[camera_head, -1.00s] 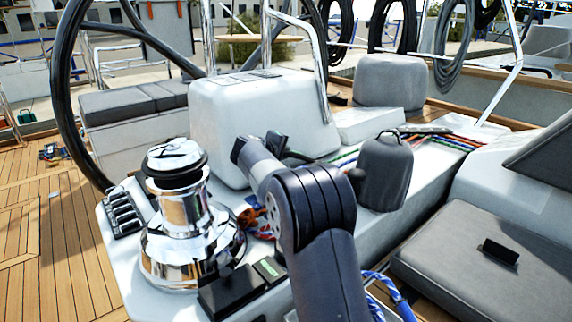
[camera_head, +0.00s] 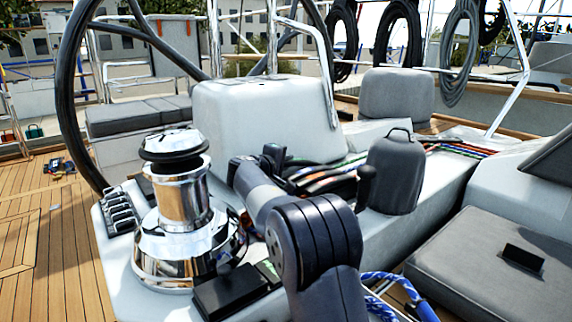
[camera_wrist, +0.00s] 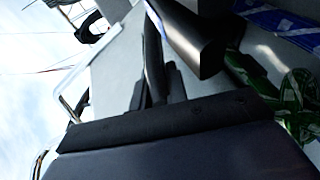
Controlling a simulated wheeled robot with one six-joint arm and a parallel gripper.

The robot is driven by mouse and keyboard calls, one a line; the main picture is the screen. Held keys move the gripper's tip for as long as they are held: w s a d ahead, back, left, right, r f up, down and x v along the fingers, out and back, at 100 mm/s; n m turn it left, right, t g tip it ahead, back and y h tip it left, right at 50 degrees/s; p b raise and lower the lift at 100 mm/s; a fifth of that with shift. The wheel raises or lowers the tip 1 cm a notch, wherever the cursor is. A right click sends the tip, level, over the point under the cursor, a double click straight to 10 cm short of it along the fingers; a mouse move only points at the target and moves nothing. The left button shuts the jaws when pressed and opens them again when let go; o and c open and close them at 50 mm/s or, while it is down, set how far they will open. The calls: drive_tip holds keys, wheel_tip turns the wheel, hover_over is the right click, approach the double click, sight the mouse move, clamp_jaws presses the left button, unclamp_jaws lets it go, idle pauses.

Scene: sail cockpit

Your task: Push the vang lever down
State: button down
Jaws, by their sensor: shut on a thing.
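My gripper (camera_head: 272,158) is low over the console, between the chrome winch and the grey bag. It also shows in the wrist view (camera_wrist: 155,60). Its thin dark fingers are close together and appear shut on a black lever (camera_wrist: 195,40), whose blunt end points toward the lower right there. In the head view, several black levers (camera_head: 325,184) lie just right of my gripper, partly behind my arm. I cannot tell from their look which is the vang lever. The exact contact at the fingertips is dark and partly hidden.
The chrome winch (camera_head: 180,205) stands close on the left. A grey bag (camera_head: 395,170) stands on the right, and a white housing (camera_head: 262,118) rises behind. Coloured ropes (camera_head: 440,149) run toward the back right. A blue rope (camera_head: 398,284) lies near my arm.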

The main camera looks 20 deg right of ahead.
drive_tip(key=c, duration=1.4)
unclamp_jaws()
drive_tip(key=shift+r, duration=0.1)
wheel_tip(320, 180, up, 10)
drive_tip(key=p, duration=0.4)
drive_tip(key=shift+p, duration=0.4)
drive_tip(key=shift+c, duration=0.2)
